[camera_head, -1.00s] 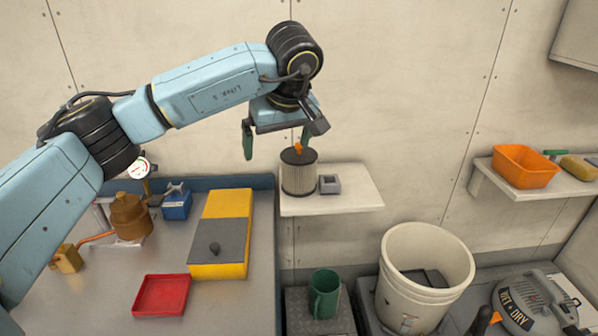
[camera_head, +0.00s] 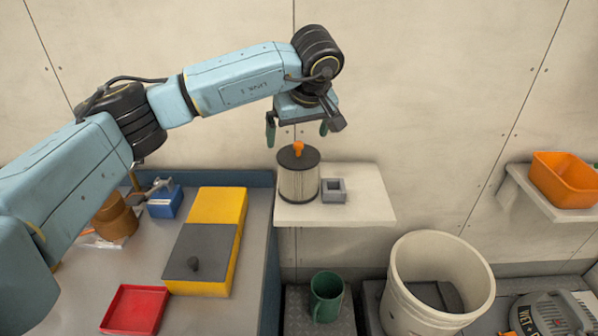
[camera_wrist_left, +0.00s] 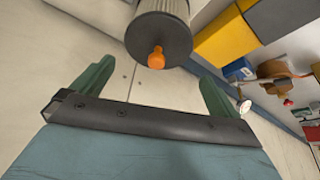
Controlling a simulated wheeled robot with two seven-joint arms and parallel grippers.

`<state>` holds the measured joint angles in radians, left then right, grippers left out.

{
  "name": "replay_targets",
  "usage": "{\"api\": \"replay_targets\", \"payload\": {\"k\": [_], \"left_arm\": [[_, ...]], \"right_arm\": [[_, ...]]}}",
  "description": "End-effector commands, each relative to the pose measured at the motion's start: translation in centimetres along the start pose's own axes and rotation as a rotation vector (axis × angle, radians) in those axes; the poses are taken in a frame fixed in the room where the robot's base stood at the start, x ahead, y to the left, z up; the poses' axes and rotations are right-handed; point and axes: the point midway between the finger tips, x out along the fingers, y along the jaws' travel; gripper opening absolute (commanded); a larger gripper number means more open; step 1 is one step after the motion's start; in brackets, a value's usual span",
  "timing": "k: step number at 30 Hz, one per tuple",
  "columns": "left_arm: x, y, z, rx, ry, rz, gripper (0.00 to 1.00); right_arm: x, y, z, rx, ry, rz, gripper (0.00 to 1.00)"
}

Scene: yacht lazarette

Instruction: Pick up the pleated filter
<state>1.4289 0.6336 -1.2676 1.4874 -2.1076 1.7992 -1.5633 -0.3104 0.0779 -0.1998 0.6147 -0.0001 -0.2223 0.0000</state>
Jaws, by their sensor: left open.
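The pleated filter (camera_head: 298,183) stands upright on a small white wall shelf (camera_head: 362,205). It has a pale pleated body, a dark top cap and an orange knob (camera_head: 298,147) on top. My left gripper (camera_head: 297,134) is open above the filter, its two green fingers apart, with nothing between them. In the left wrist view the filter (camera_wrist_left: 160,32) lies beyond the open fingers (camera_wrist_left: 152,88), its orange knob facing the camera. My right gripper is not in view.
A small grey square block (camera_head: 334,191) stands close to the filter's right. A yellow case (camera_head: 222,212) and a red tray (camera_head: 135,310) are on the bench at left. A green mug (camera_head: 326,297) and a white bucket (camera_head: 396,280) stand below. An orange bin (camera_head: 566,180) sits on the right shelf.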

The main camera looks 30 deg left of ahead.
Motion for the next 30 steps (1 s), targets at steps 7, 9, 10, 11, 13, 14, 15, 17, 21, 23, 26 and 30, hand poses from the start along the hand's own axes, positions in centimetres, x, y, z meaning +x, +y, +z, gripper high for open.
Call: {"api": "replay_targets", "payload": {"k": [7, 9, 10, 11, 13, 14, 15, 17, 21, 23, 26, 30], "left_arm": [[2.3, 0.1, 0.1, 0.001, 0.000, 0.001, 1.00], [2.9, 0.1, 0.2, 0.001, -0.002, -0.001, 1.00], [3.3, 0.1, 0.4, 0.001, -0.003, -0.002, 1.00], [3.8, 0.1, 0.5, 0.001, -0.003, -0.002, 1.00], [4.9, 0.2, 0.8, 0.002, -0.004, -0.002, 1.00], [5.3, 0.2, 0.9, 0.002, -0.003, -0.002, 1.00], [5.9, 0.3, 0.8, 0.000, -0.002, -0.001, 1.00], [6.6, 0.3, 0.8, 0.000, -0.002, -0.001, 1.00], [7.3, 0.3, 0.8, 0.001, -0.001, 0.002, 1.00], [7.3, 0.3, 0.8, 0.001, 0.000, 0.002, 1.00], [7.3, 0.3, 0.8, 0.001, 0.000, 0.002, 1.00], [7.3, 0.3, 0.8, 0.001, 0.000, 0.002, 0.86]], "right_arm": [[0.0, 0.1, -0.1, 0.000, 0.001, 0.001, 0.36], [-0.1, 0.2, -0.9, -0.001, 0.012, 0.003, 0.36], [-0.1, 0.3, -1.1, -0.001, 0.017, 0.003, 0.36], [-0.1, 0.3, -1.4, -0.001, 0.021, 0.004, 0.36], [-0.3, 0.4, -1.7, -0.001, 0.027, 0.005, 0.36], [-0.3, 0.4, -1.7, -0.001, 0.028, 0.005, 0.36], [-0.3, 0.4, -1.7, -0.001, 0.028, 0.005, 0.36], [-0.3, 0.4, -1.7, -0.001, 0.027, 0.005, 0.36], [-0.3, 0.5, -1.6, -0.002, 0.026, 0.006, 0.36], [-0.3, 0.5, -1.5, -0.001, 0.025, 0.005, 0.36], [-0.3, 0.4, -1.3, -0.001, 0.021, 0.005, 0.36], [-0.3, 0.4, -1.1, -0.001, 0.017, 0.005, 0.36]]}}
